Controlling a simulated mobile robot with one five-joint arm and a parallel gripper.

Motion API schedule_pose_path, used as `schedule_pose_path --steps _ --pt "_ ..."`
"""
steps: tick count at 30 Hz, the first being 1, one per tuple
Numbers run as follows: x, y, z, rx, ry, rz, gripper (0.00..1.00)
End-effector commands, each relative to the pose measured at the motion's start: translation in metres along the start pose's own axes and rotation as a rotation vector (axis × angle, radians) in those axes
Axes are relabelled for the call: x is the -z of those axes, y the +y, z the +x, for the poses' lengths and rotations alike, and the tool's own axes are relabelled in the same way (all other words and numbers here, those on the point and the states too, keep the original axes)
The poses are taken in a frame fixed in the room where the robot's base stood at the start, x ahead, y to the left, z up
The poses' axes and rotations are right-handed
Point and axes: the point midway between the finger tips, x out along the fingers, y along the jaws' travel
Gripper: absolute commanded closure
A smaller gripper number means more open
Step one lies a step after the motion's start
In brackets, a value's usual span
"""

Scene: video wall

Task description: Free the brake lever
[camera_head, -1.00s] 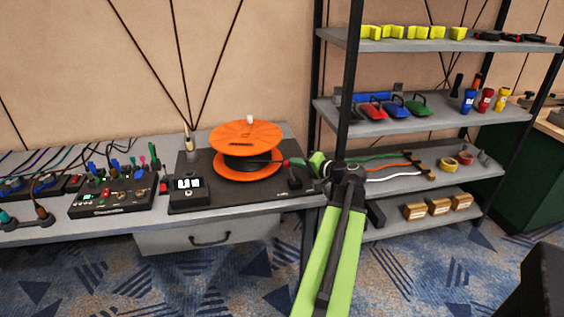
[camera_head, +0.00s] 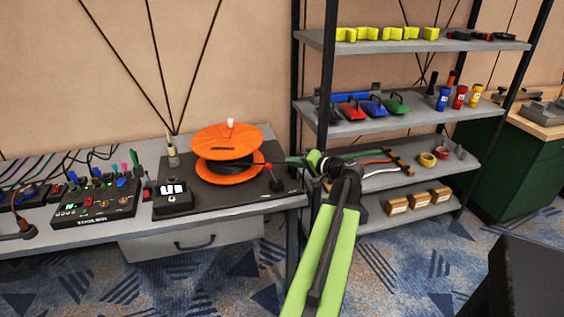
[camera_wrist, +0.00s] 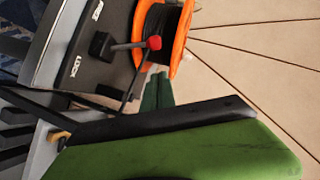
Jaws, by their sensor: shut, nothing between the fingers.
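The brake lever, a dark rod with a red knob (camera_head: 267,166), stands on the right part of the dark baseboard (camera_head: 225,203), beside an orange cable reel (camera_head: 232,140). In the wrist view the lever's rod (camera_wrist: 126,46) runs from a black block to its red knob, with white "LOCK" lettering on the board nearby. My gripper (camera_head: 290,158) is just right of the lever in the head view, shut and empty. In the wrist view its dark green fingertips (camera_wrist: 158,76) point toward the knob, with a gap between them. The far side of the lever's base is hidden.
A small display box (camera_head: 173,198) and a control panel with plugs (camera_head: 97,205) sit left on the bench. A shelf rack (camera_head: 415,122) with cables, tapes and boxes stands right, close behind my arm. A drawer (camera_head: 190,238) is below the bench.

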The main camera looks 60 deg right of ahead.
Motion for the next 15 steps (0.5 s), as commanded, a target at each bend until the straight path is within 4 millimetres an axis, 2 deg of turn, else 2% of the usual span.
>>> schedule_pose_path --steps 1,6,10,15 --pt "-0.001 -0.003 -0.015 -0.001 0.003 0.002 1.0" --pt "-0.003 -0.002 -0.051 0.0 0.0 0.0 1.0" --pt "-0.004 -0.001 -0.069 0.001 -0.003 -0.001 1.0" --pt "-0.005 -0.001 -0.077 0.003 -0.007 -0.001 1.0"
